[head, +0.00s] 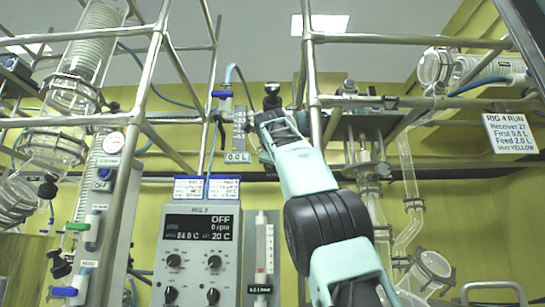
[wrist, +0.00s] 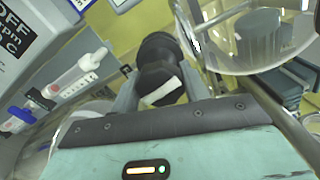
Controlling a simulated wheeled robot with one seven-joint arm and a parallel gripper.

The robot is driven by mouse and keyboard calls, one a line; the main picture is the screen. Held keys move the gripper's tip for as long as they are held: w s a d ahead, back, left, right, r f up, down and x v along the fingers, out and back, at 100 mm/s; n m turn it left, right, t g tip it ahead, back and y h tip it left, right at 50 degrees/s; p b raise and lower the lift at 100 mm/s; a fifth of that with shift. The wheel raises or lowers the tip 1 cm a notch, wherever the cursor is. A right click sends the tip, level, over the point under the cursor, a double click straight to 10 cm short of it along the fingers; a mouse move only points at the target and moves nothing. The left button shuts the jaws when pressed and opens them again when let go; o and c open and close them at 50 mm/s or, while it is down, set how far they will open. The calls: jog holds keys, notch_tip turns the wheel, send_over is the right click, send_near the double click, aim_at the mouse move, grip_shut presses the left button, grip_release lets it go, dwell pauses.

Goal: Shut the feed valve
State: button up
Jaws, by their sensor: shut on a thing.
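My gripper (wrist: 160,74) is shut on a black rounded knob (wrist: 158,92) with a white bar across its face, in the middle of the wrist view. One finger is on each side of the knob, and the bar lies tilted. I take this knob for the feed valve handle, but no label on it is readable.
Glass (wrist: 255,45) stands close to the right finger. A control panel (head: 201,255) reading OFF and a flow meter (head: 262,260) stand left of my arm. Metal frame bars (head: 314,90) and a blue-handled valve (head: 222,94) are near. A sign (head: 510,133) hangs right.

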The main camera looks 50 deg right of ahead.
jog(key=m, duration=0.3)
jog(key=shift+f+m, duration=0.15)
jog(key=shift+m, duration=0.25)
jog(key=m, duration=0.3)
jog(key=shift+m, duration=0.3)
jog(key=m, duration=0.2)
jog(key=shift+m, duration=0.3)
jog(key=shift+w+a+m+p, duration=0.1)
jog(key=shift+m+p, duration=0.8)
jog(key=shift+m, duration=0.1)
jog(key=m+p, duration=0.2)
jog(key=shift+r+p, duration=0.3)
jog(key=shift+p, duration=0.1)
jog(key=m+p, duration=0.3)
jog(key=p, duration=0.3)
jog(key=shift+r, duration=0.2)
jog(key=m+p, duration=0.1)
jog(key=p, duration=0.2)
jog(key=shift+f+m, duration=0.1)
jog(key=shift+m, duration=0.3)
jog(key=shift+f+p, duration=0.1)
jog(key=shift+p, duration=0.5)
jog(key=shift+f+m, duration=0.15)
jog(key=shift+m, duration=0.25)
